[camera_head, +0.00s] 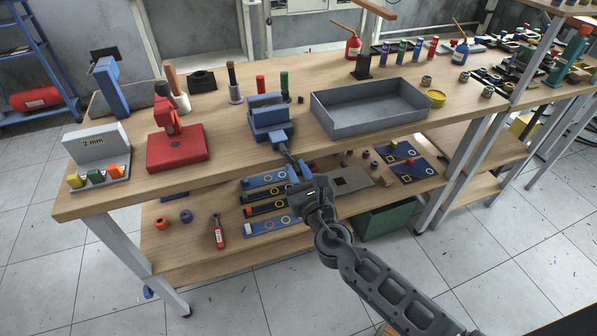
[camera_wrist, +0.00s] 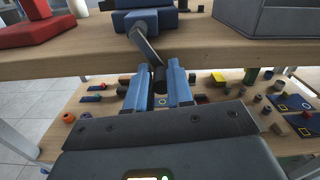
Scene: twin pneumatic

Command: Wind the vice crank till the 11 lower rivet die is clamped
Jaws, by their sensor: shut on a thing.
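The blue vice (camera_head: 268,118) stands at the front edge of the upper bench top; its lower front also shows at the top of the wrist view (camera_wrist: 148,18). Its grey crank (camera_head: 286,154) hangs down over the edge, slanting to the lower right; in the wrist view the crank arm (camera_wrist: 146,44) ends in a dark handle (camera_wrist: 159,79). My gripper (camera_head: 295,173) is at the crank's lower end, its blue fingers shut on the handle between them (camera_wrist: 158,74). I cannot make out the 11 lower rivet die or whether anything sits between the vice jaws.
A red press (camera_head: 178,148) stands left of the vice, and a grey open tray (camera_head: 368,110) stands right of it. The bench top's front edge is just above my gripper. The lower shelf (camera_head: 190,262) behind it holds blue boards and small parts.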

